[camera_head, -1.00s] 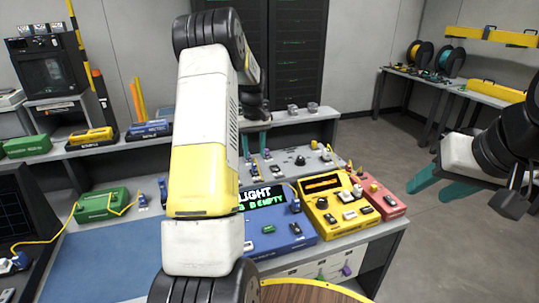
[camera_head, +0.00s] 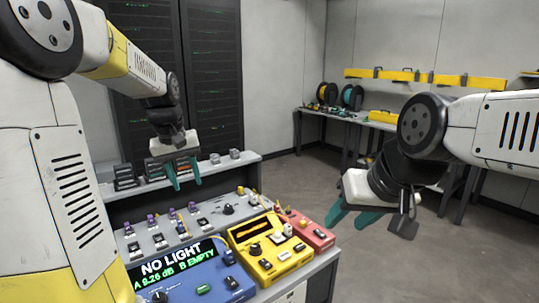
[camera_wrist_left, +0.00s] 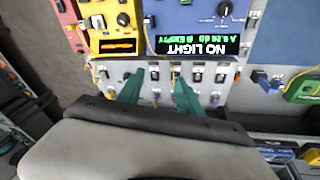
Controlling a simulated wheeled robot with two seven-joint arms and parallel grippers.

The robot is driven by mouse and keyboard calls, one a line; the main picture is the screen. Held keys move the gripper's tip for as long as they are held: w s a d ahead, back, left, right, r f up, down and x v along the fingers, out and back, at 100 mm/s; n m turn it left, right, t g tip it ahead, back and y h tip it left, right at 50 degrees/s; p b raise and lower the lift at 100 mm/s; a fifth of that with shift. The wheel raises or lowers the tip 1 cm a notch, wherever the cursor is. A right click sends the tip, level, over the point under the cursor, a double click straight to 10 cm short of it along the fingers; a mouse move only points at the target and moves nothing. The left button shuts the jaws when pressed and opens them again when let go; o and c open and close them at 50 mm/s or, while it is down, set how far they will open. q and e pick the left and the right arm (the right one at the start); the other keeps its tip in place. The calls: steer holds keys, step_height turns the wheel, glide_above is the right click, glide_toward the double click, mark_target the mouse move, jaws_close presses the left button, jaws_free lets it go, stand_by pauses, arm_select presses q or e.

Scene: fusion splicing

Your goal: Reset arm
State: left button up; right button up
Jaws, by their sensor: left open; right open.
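My left gripper (camera_head: 183,177) has teal fingers that hang apart and empty above the back of the workbench. In the left wrist view its two fingers (camera_wrist_left: 158,88) are spread over the grey panel (camera_wrist_left: 208,84) with nothing between them. My right gripper (camera_head: 352,219) is open and empty, raised over the floor to the right of the bench. The blue device (camera_head: 190,277) shows "NO LIGHT" and "A 9.26 dB B EMPTY". The yellow device (camera_head: 269,249) stands beside it. My left arm hides the left part of the bench.
A red device (camera_head: 309,232) sits at the bench's right end. The grey panel (camera_head: 205,208) with several connectors lies behind the devices. A dark server rack (camera_head: 213,70) stands behind. Spools (camera_head: 351,97) sit on a far table. The floor (camera_head: 290,185) between is clear.

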arm_select(q)
steer(key=s+d+r+m+t, duration=0.1)
steer(key=s+d, duration=0.3)
steer(key=s, duration=0.6)
steer(key=s+d+r+m+t+h, duration=0.1)
steer(key=s+d+m+t, duration=0.1)
steer(key=s, duration=0.8)
steer(key=shift+s+d+m+h, duration=0.35)
steer(key=shift+d+m, duration=0.45)
steer(key=shift+d, duration=0.45)
steer(key=shift+r, duration=0.1)
